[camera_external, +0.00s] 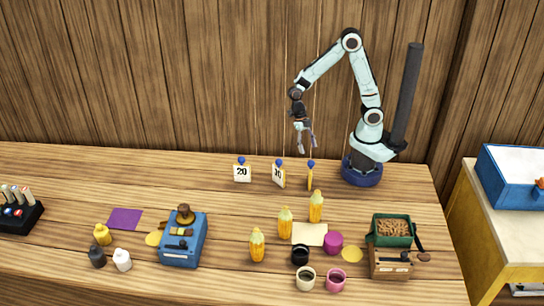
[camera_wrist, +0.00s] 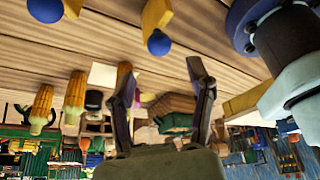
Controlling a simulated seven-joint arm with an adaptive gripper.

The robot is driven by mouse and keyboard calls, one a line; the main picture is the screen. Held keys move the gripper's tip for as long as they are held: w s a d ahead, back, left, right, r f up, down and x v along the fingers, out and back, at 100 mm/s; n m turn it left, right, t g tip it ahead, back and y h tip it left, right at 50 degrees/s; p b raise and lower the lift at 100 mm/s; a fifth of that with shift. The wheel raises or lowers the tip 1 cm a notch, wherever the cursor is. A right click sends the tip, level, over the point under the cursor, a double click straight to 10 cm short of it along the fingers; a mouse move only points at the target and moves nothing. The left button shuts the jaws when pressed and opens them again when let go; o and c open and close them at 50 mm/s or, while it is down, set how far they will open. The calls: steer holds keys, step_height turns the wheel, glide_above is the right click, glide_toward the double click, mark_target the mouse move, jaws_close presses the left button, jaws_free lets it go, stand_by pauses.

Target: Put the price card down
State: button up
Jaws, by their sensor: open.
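Three price cards with blue knobs on top stand upright along the back of the wooden table: one reading 20 (camera_external: 242,173), one reading 10 (camera_external: 278,178), and a yellow one seen nearly edge-on (camera_external: 310,177). My gripper (camera_external: 307,148) hangs in the air above the edge-on card, clear of it. In the wrist view my gripper (camera_wrist: 162,88) is open, with nothing between its fingers. That view is turned over; a yellow card with a blue knob (camera_wrist: 157,18) shows beyond the fingertips, and another blue knob (camera_wrist: 46,9) at upper left. Which card the task means cannot be told.
Several corn cobs (camera_external: 285,221) stand in front of the cards, around a cream sheet (camera_external: 312,234). A blue scale (camera_external: 183,244) stands left of them, and a green tray on a wooden box (camera_external: 391,243) right. Bare table lies left of the cards.

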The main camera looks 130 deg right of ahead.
steer(key=v, duration=0.5)
steer(key=s+a+r+m+h, duration=0.2)
steer(key=s+a+m, duration=0.2)
steer(key=a+m, duration=0.3)
steer(key=s+a+r+m+h, duration=0.1)
steer(key=s+a+r+m, duration=0.1)
steer(key=s+a+m, duration=0.2)
steer(key=a+m, duration=0.3)
steer(key=m, duration=0.2)
steer(key=shift+s+a+r+m+h, duration=0.3)
steer(key=shift+m+h, duration=0.1)
